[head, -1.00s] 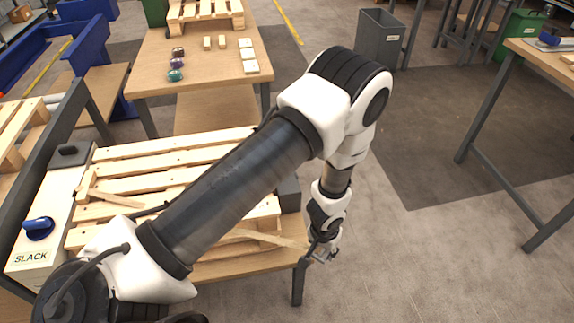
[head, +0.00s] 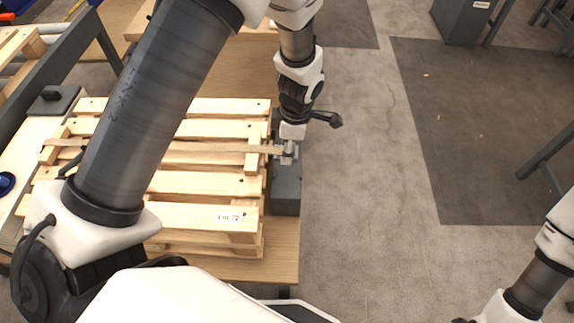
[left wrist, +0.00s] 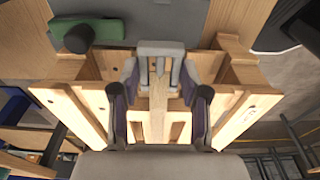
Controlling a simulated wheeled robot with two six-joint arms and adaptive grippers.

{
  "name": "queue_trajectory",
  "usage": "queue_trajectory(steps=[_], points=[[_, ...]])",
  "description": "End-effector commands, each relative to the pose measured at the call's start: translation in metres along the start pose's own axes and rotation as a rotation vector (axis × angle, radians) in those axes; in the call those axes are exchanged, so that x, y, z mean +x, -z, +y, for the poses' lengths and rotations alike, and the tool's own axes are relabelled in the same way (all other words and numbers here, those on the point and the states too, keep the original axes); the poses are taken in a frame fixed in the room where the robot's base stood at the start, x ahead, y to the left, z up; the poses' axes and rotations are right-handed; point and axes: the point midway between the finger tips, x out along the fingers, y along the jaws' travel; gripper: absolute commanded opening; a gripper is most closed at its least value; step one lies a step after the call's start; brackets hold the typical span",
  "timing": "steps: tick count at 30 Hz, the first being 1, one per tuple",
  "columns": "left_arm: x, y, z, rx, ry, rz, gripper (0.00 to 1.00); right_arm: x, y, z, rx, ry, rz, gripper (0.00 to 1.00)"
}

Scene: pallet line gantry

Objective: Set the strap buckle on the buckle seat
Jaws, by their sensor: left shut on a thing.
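The grey strap buckle (left wrist: 160,60) sits between the fingertips of my left gripper (left wrist: 160,82) in the left wrist view. The gripper (head: 290,155) is shut on it at the pallet's right edge in the head view, where the buckle is small and mostly hidden. The tan strap (head: 205,153) runs from the buckle leftward across the pallet, passing behind my arm. A dark grey block (head: 286,190), apparently the buckle seat's base, stands along the pallet's right side, just below the gripper. I cannot tell whether the buckle touches it. My right gripper is out of view.
The wooden pallet (head: 215,185) lies on a wooden table (head: 225,268). A grey bin (head: 468,18) stands far right; the floor between is open.

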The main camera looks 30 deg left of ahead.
Motion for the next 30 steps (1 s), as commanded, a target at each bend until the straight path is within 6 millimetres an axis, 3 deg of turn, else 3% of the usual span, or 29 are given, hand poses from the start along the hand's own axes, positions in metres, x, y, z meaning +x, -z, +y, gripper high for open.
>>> queue_trajectory(steps=[6,15,26,27,29,30], points=[[0.048,-0.005,-0.001,-0.004,0.004,0.001,0.09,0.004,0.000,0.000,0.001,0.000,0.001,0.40],[0.092,-0.011,-0.001,-0.001,0.002,0.000,0.09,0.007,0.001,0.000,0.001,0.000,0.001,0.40],[0.097,-0.012,0.000,-0.001,0.000,0.000,0.09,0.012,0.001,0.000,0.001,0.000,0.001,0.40],[0.095,-0.012,0.000,-0.001,0.000,0.000,0.52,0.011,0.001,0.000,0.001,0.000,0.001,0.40],[0.095,-0.011,-0.001,-0.001,0.000,0.000,0.70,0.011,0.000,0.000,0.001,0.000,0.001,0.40],[0.095,-0.011,-0.001,-0.001,0.000,0.000,0.70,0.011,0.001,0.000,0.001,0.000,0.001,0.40]])
